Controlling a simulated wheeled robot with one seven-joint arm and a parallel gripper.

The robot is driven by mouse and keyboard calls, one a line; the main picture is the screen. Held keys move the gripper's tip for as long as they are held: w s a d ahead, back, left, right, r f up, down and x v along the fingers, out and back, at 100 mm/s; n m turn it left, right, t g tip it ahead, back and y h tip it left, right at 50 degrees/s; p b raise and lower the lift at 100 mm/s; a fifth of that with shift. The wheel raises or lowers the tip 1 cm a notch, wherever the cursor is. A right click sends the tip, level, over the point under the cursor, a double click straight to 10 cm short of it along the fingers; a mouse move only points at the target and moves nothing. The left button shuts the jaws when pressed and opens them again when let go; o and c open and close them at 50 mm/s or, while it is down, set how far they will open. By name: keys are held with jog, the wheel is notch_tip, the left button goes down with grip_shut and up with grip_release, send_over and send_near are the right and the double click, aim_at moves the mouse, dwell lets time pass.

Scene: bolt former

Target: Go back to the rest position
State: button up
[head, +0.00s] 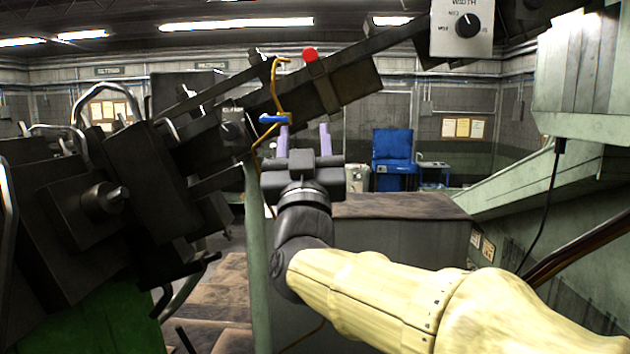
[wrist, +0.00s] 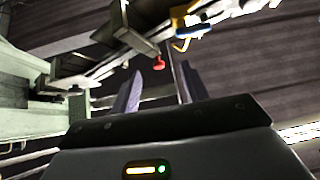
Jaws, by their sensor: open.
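My gripper (head: 304,140) is in the middle of the head view, at the end of my outstretched arm. Its two pale purple fingers point up and stand apart, with nothing between them. In the head view, the left finger overlaps a small blue lever piece (head: 270,118) on the machine; whether they touch I cannot tell. A red button (head: 310,54) sits above the gripper on the machine's dark slanted beam (head: 345,85). In the wrist view, the fingers (wrist: 157,88) are open, with the red button (wrist: 158,63) beyond them and the blue lever piece (wrist: 182,45) at upper right.
Dark machine blocks (head: 140,170) fill the left side. A control box with a knob (head: 462,28) hangs at upper right. A green post (head: 257,260) stands left of my arm. A grey block (head: 400,207) lies behind my arm. A blue cabinet (head: 392,158) stands farther back.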

jog(key=w+d+f+n+g, duration=0.15)
jog(key=f+g, duration=0.25)
jog(key=f, duration=0.6)
jog(key=w+d+f+g+y, duration=0.1)
jog(key=d+f+g, duration=0.2)
jog(key=f, duration=0.6)
jog(key=w+d+f+n+g, duration=0.15)
jog(key=f+g, duration=0.25)
jog(key=f, duration=0.6)
jog(key=s+d+f+m+g, duration=0.1)
jog(key=s+d+f+g, duration=0.3)
jog(key=s+f, duration=0.2)
jog(key=s+d+f+m+g+h, duration=0.1)
jog(key=s+d+f+m+g, duration=0.1)
jog(key=s+d+f+g, duration=0.2)
jog(key=s+d+f+m+g+h, duration=0.1)
jog(key=s+d+f+g, duration=0.3)
jog(key=s+f, duration=0.6)
notch_tip(320, 180, down, 4)
jog(key=shift+r+m, duration=0.2)
jog(key=shift+m, duration=0.1)
jog(key=shift+w, duration=0.1)
